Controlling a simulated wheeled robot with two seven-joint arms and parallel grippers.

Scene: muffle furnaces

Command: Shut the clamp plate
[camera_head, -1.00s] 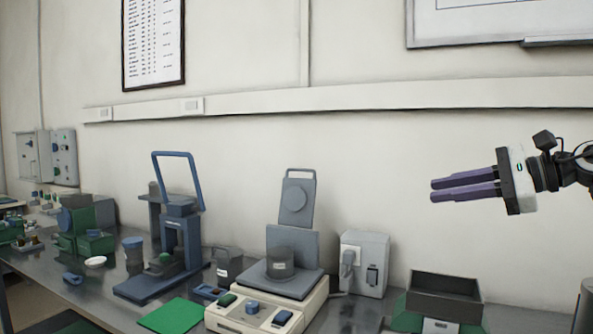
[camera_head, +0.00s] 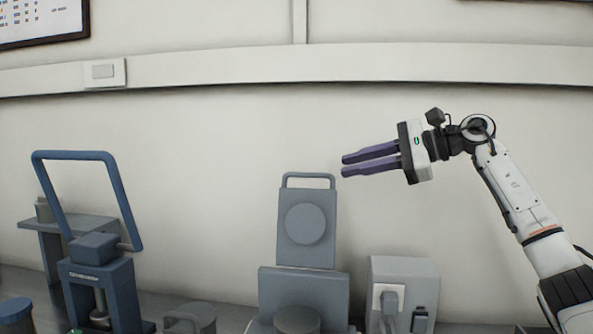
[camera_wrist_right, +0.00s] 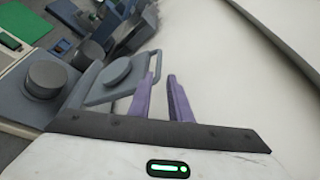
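The clamp plate (camera_head: 306,240) is a grey plate with a round disc on its face and a loop handle on top. It stands upright, raised above the grey body of its device (camera_head: 302,283), whose round block (camera_head: 297,320) shows at the bottom edge. My right gripper (camera_head: 342,165) is to the right of the plate's handle and a little higher, its purple fingers pointing left. The fingers are apart with nothing between them. In the right wrist view the plate (camera_wrist_right: 97,88) and its handle lie just left of the fingertips (camera_wrist_right: 160,78); contact is not clear. My left gripper is out of view.
A blue press with a tall loop lever (camera_head: 98,285) stands at the left. A grey box with a plug (camera_head: 404,272) stands right of the clamp device, below my right arm. The wall (camera_head: 200,150) is behind; a green mat (camera_wrist_right: 22,25) shows in the wrist view.

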